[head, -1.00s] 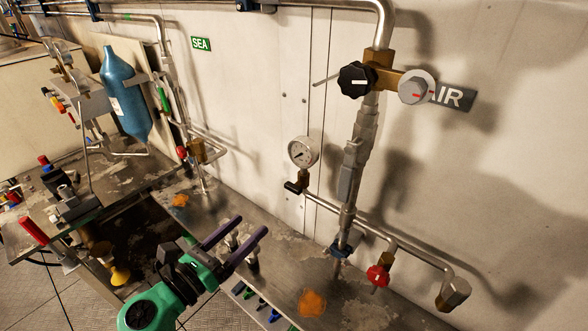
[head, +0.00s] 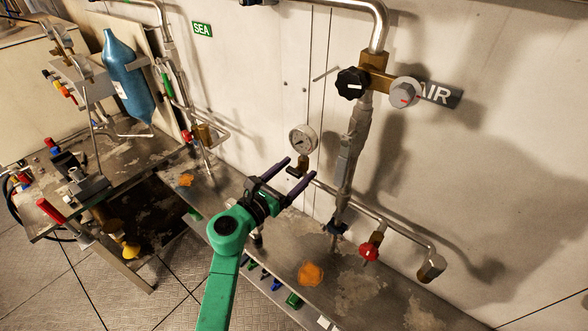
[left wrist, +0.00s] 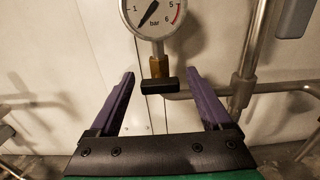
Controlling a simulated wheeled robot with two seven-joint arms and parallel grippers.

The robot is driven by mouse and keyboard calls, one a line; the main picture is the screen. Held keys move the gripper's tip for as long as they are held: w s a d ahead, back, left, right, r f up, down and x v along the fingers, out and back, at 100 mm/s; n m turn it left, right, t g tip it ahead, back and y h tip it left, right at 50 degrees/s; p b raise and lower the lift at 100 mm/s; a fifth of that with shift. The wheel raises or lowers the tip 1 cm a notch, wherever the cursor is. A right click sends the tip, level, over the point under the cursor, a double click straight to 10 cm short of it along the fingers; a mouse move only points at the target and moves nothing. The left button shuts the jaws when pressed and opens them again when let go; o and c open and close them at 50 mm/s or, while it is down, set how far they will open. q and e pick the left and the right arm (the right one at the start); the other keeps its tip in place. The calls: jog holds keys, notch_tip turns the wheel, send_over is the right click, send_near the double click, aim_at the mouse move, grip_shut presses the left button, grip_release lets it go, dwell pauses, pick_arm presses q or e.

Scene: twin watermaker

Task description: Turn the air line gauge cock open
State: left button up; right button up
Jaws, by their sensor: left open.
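The gauge also shows in the left wrist view (left wrist: 153,14). Below it is the cock's small black handle (left wrist: 160,86), lying crosswise in that view. My left gripper (head: 300,167) is open with purple fingers, one on each side of the handle as seen from the wrist. The fingers do not touch the handle in the wrist view; how deep it sits between them I cannot tell. In the head view the fingers partly cover it. My right gripper is not in view.
A red valve (head: 369,252) is on the lower pipe. The metal shelf (head: 390,300) runs below. A blue cylinder (head: 128,82) stands at the left.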

pick_arm(q)
jog(key=shift+s, duration=0.1)
grip_shut()
jog(key=shift+r+n+p, duration=0.15)
jog(key=shift+n+p, duration=0.6)
jog(key=shift+n, duration=0.45)
jog(key=shift+n+p, duration=0.3)
jog(key=shift+n, duration=0.4)
jog(key=shift+f+n, duration=0.2)
jog(key=shift+n, duration=0.8)
grip_release()
